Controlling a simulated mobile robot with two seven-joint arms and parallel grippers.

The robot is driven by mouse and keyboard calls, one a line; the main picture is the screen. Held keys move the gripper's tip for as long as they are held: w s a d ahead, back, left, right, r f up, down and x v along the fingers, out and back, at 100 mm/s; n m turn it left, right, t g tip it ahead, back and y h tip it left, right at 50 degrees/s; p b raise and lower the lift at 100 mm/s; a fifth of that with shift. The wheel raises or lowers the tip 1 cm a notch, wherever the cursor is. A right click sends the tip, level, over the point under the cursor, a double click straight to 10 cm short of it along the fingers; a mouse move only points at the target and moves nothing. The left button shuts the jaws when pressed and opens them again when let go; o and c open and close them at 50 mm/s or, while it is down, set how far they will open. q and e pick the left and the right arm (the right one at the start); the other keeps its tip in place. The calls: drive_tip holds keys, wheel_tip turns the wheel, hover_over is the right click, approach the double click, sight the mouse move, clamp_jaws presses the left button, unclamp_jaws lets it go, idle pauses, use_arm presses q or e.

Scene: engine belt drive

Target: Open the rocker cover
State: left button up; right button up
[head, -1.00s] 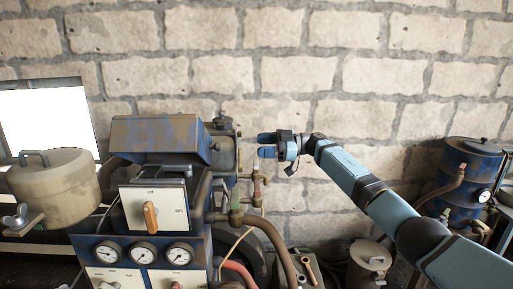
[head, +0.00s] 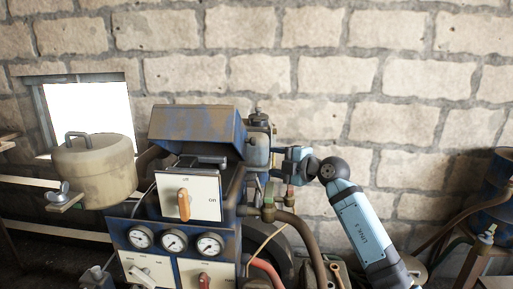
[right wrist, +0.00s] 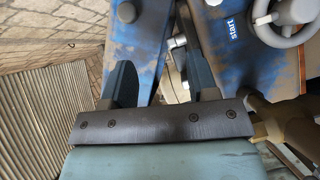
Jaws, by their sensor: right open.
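A worn blue, sloped cover (head: 198,124), apparently the rocker cover, sits on top of the engine in the head view. It looks down over the engine; I see no raised lid. My right gripper (head: 284,160) is at the engine's right side, just right of the cover, its fingertips partly hidden by engine parts. In the right wrist view the right gripper (right wrist: 160,78) is open, its two dark fingers apart. A worn blue panel (right wrist: 135,42) reaches close to the left finger; I cannot tell if they touch. A small metal piece (right wrist: 178,45) shows beyond the gap. My left gripper is not in view.
A white switch panel (head: 192,197) with an orange handle and several gauges (head: 174,241) face front. A beige lidded pot (head: 95,170) stands left. Pipes and a hose (head: 300,232) run below the right gripper. A "start" label (right wrist: 232,28) and handwheel (right wrist: 292,12) are nearby.

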wheel_tip(320, 180, up, 2)
drive_tip(key=s+d+t+h, duration=0.2)
drive_tip(key=d+t, duration=0.1)
approach(247, 135)
drive_tip(key=w+a, duration=0.2)
drive_tip(key=shift+w+a+f, duration=0.4)
drive_tip(key=shift+w+a, duration=0.1)
drive_tip(key=shift+a, duration=0.1)
clamp_jaws()
drive_tip(key=p, duration=0.5)
drive_tip(key=w+r+m+g+p, duration=0.1)
drive_tip(key=p, duration=0.4)
drive_tip(key=shift+w+d+r+m+h, duration=0.15)
drive_tip(key=shift+w+d+m+h, duration=0.1)
drive_tip(key=shift+w+m+h, duration=0.05)
drive_tip(key=shift+w+p, duration=0.1)
drive_tip(key=shift+p, duration=0.4)
drive_tip(key=shift+f+g, duration=0.3)
